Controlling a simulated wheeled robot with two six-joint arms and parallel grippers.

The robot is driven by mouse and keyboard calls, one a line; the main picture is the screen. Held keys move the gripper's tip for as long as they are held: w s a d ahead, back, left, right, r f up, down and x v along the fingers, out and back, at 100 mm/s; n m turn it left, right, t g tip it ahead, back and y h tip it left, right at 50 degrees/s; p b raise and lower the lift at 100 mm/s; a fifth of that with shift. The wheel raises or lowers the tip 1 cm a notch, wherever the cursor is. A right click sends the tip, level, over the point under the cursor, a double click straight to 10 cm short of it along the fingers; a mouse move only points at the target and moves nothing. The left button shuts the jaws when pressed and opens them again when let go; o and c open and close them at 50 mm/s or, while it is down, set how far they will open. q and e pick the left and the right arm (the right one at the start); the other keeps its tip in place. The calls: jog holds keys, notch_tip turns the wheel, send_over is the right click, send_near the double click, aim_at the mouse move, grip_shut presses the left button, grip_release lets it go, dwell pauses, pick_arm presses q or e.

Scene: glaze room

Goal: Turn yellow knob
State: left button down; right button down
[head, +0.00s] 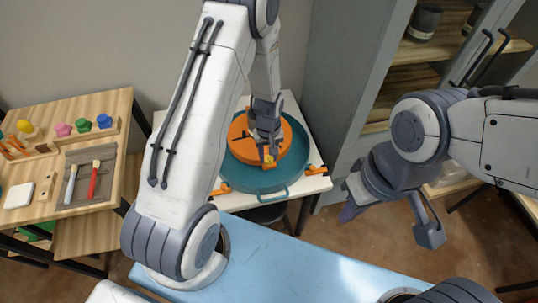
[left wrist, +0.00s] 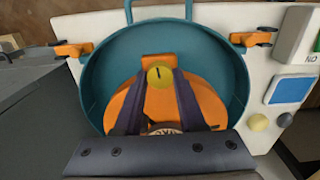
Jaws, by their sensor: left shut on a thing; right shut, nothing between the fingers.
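The yellow knob (head: 269,158) sits at the near side of the orange disc (head: 240,148) inside a round teal basin (head: 258,186). In the left wrist view the yellow knob (left wrist: 160,78) has a dark line on its top face and an orange block behind it. My left gripper (head: 267,150) reaches down over the disc, and its two fingers close on the knob from both sides. My right gripper (head: 350,211) is shut and empty, in the air to the right of the basin.
The basin stands on a white table with orange clamps (head: 316,170). A wooden table (head: 85,170) with tools is at left, a grey cabinet (head: 345,80) at right.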

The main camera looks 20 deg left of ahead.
aim_at(269, 158)
pick_arm(q)
jog(key=c, duration=0.5)
grip_release()
jog(key=shift+r, duration=0.1)
notch_tip(269, 158, up, 10)
jog(key=b, duration=0.1)
jog(key=shift+r, duration=0.2)
jog(key=s+d+r+m, duration=0.8)
jog(key=s+d+r, duration=0.2)
jog(key=d, duration=0.1)
jog(key=s+d+r+m, duration=0.1)
jog(key=s+r+m, duration=0.1)
jog(key=s, duration=0.4)
jog(key=s+d+r+m+h, duration=0.1)
jog(key=s+m, duration=0.3)
jog(key=s, duration=0.3)
jog(key=shift+d+r+m, duration=0.3)
jog(key=shift+r, duration=0.1)
